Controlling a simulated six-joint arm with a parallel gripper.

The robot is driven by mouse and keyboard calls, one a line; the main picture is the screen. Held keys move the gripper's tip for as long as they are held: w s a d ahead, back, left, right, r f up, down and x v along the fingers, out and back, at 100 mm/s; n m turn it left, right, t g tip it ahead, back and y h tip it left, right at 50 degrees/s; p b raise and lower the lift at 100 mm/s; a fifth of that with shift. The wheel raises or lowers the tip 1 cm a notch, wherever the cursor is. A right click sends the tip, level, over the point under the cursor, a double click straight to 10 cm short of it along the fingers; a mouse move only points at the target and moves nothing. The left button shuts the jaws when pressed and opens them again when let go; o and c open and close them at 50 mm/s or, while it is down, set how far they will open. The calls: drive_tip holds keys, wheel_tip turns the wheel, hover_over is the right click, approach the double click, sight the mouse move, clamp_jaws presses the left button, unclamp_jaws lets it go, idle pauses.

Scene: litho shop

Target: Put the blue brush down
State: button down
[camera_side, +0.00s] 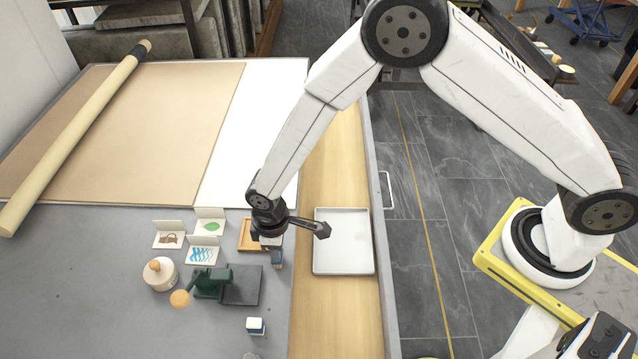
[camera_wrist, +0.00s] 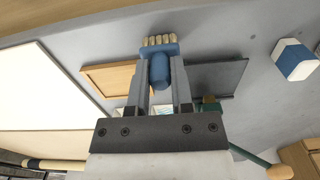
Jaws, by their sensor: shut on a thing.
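The blue brush, with pale bristle tufts along its head, is between the fingers of my gripper in the wrist view (camera_wrist: 160,50). My gripper (camera_wrist: 160,90) is shut on its blue handle, with the bristles pointing away from the wrist. In the side view my gripper (camera_side: 271,242) is over the grey table by the wooden tray (camera_side: 244,234), and a small part of the brush (camera_side: 277,259) shows below it. The wrist view shows the wooden tray (camera_wrist: 92,70) left of the brush. I cannot tell whether the bristles touch the table.
A dark slab (camera_side: 244,287) and a green tool (camera_side: 211,283) lie just in front. A blue-and-white block (camera_side: 256,326) sits nearer the front. Picture cards (camera_side: 202,252) and a round wooden-knobbed pot (camera_side: 160,275) stand left. A pale tray (camera_side: 342,240) lies right.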

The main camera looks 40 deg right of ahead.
drive_tip(key=shift+f, duration=0.2)
drive_tip(key=c, duration=0.5)
unclamp_jaws()
wheel_tip(320, 180, up, 12)
drive_tip(key=shift+r, duration=0.15)
idle(0.6)
idle(0.5)
drive_tip(key=s+d+r+m+t, duration=0.1)
drive_tip(key=s+d+r+m, duration=0.1)
drive_tip(key=d, duration=0.5)
drive_tip(key=s+d+r+m, duration=0.2)
drive_tip(key=s+d+m, duration=0.2)
drive_tip(key=d, duration=0.4)
drive_tip(key=s+d+r+m+t, duration=0.1)
drive_tip(key=s+d, duration=0.3)
drive_tip(key=d, duration=0.4)
drive_tip(key=shift+r+m+t, duration=0.3)
drive_tip(key=shift+r+m, duration=0.3)
drive_tip(key=shift+m, duration=0.3)
